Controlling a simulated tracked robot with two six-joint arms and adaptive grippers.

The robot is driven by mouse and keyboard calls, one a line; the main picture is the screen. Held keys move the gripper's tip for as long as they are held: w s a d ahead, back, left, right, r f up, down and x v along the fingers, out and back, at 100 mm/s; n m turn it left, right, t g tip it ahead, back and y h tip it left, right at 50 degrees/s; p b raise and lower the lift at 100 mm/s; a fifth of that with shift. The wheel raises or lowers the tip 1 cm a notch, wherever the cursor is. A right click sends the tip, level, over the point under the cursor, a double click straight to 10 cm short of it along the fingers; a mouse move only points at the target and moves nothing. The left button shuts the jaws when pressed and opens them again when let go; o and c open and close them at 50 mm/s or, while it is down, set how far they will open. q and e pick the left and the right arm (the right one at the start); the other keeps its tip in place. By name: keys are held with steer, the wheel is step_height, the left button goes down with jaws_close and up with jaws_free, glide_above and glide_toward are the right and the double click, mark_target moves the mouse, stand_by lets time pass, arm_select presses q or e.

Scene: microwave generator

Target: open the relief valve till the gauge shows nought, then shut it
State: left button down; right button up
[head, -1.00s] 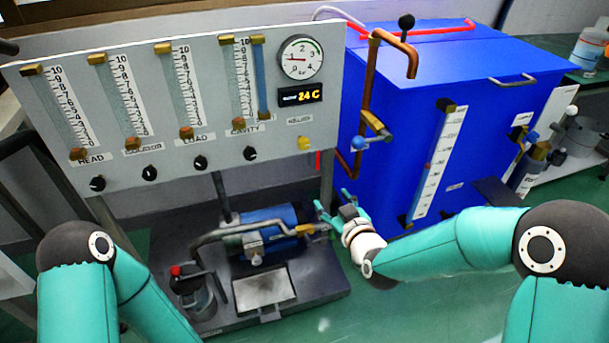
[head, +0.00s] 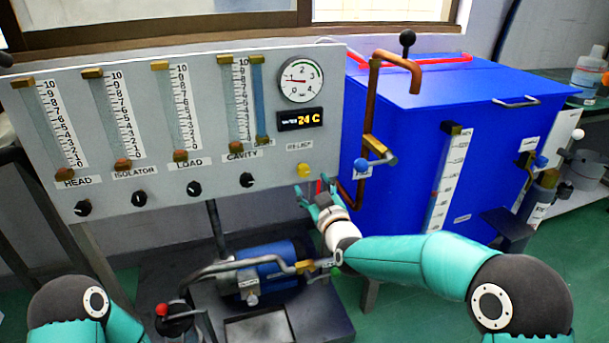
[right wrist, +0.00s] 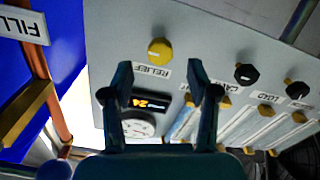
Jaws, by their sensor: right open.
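The relief valve is a yellow knob (head: 304,170) under a RELIEF label at the lower right of the grey panel. It also shows in the right wrist view (right wrist: 160,51), beyond my fingertips. The round white gauge (head: 300,79) is above it, and its needle points left, near the 1 mark. The gauge shows partly in the right wrist view (right wrist: 138,124), cut off by my gripper. My right gripper (head: 309,190) is open and empty, just below and in front of the yellow knob, apart from it. My left arm shows at the bottom left; its gripper is out of view.
Black knobs (head: 246,180) and flow tubes line the panel (head: 215,130) to the left. A copper pipe (head: 368,120) with a blue-tipped lever stands to the right, before a blue tank (head: 410,130). A pump (head: 265,275) sits below my right gripper.

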mark_target(306, 174)
steer(key=b+x, duration=0.1)
steer(key=x, duration=0.6)
steer(key=shift+w, duration=0.15)
jaws_close()
